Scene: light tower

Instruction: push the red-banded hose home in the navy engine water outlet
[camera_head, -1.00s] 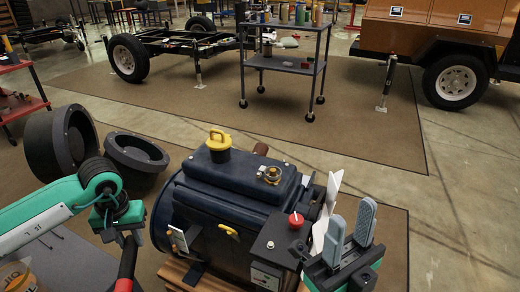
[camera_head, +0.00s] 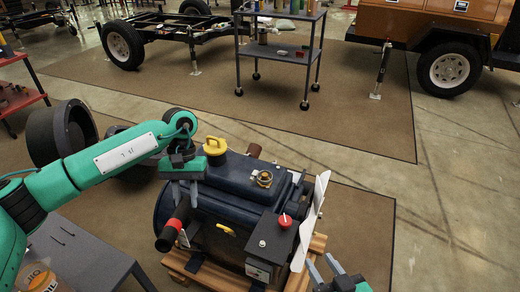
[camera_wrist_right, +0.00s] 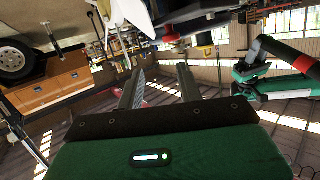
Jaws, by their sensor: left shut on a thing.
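The navy engine (camera_head: 235,185) stands on a wooden pallet in the middle of the head view. My left gripper (camera_head: 182,190) is shut on the black hose (camera_head: 181,210), above the engine's left end. The hose tilts, with its open black end low and left; its red band (camera_head: 175,224) is near that end. In the right wrist view the hose (camera_wrist_right: 282,50) and red band (camera_wrist_right: 304,64) show at the right. I cannot tell which fitting is the water outlet. My right gripper (camera_head: 325,268) is open and empty at the bottom; its fingers stand apart in the wrist view (camera_wrist_right: 160,86).
The engine carries a yellow cap (camera_head: 215,147), a brass fitting (camera_head: 264,179), a control box with red knob (camera_head: 285,220) and a white fan (camera_head: 311,220). A grey table (camera_head: 85,250) is at lower left, black round parts (camera_head: 62,135) behind.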

